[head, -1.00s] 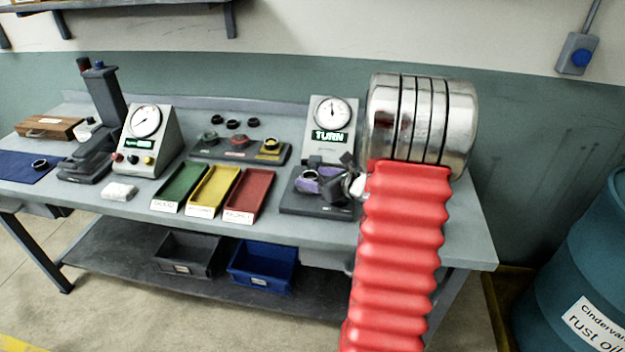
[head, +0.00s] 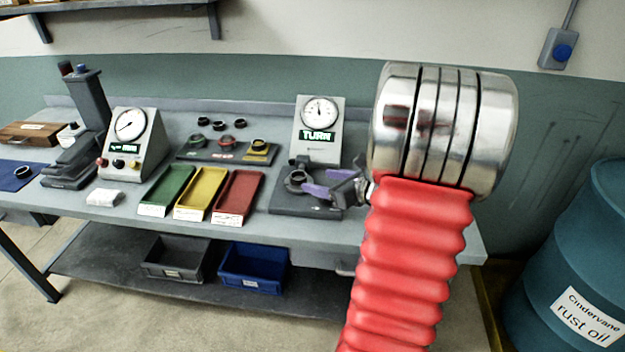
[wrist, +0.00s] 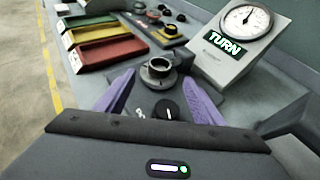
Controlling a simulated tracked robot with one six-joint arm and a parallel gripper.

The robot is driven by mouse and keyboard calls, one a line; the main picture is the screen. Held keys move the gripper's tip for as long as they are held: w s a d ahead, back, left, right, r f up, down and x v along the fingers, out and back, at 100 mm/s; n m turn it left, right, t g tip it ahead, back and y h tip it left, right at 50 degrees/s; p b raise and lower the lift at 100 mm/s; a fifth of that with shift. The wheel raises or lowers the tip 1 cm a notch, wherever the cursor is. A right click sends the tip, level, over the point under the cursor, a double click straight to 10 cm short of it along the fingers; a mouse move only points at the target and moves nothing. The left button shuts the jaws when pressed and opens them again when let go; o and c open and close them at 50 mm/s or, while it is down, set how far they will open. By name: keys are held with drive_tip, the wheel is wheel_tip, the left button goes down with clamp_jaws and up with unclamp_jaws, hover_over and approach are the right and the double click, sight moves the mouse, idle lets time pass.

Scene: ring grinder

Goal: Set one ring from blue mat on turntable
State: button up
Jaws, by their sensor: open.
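The blue mat (head: 12,180) is at the far left of the bench in the head view, with one dark ring (head: 22,171) on it. The turntable (head: 280,200) stands at the right in front of a dial marked TURN. A dark grey ring (head: 297,178) sits on it, upright-axis, and shows in the wrist view (wrist: 158,67). My gripper (head: 322,182) is open, just right of this ring in the head view. In the wrist view my purple fingers (wrist: 158,75) are spread to either side, short of the ring, with nothing held. A black knob (wrist: 167,110) lies between them.
Green (head: 167,188), yellow (head: 201,192) and red (head: 238,195) trays lie left of the turntable. Behind them is a board (head: 215,153) with rings. A second dial stand (head: 135,145) stands further left. A rust oil drum (head: 585,270) is at the right.

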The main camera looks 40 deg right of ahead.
drive_tip(key=v, duration=0.5)
drive_tip(key=shift+f, duration=0.1)
idle(1.0)
drive_tip(key=s+a+f+n+g, duration=0.1)
drive_tip(key=n, duration=0.1)
drive_tip(key=a+f+n+y, duration=0.1)
drive_tip(key=a+n, duration=0.1)
drive_tip(key=s+a+f+n+g+y, duration=0.1)
drive_tip(key=a+n, duration=0.1)
drive_tip(key=shift+s+a+f+g, duration=0.2)
drive_tip(key=shift+s+f+g, duration=0.1)
drive_tip(key=shift+f, duration=0.1)
drive_tip(key=s+a+n+g+y, duration=0.1)
drive_tip(key=s+a+n+g, duration=0.15)
drive_tip(key=a+n, duration=0.4)
drive_tip(key=s+a+n+g+y, duration=0.1)
drive_tip(key=a+n+g, duration=0.2)
drive_tip(key=a+n, duration=0.35)
drive_tip(key=s+a+r+n+h, duration=0.1)
drive_tip(key=a+r+n, duration=0.4)
drive_tip(key=a+n, duration=0.3)
drive_tip(key=s+a+r+n+h, duration=0.2)
drive_tip(key=a+r+n, duration=0.4)
drive_tip(key=a+n, duration=0.3)
drive_tip(key=shift+s+a+r+h, duration=0.25)
drive_tip(key=shift+s+a+h, duration=0.1)
drive_tip(key=shift+a, duration=0.9)
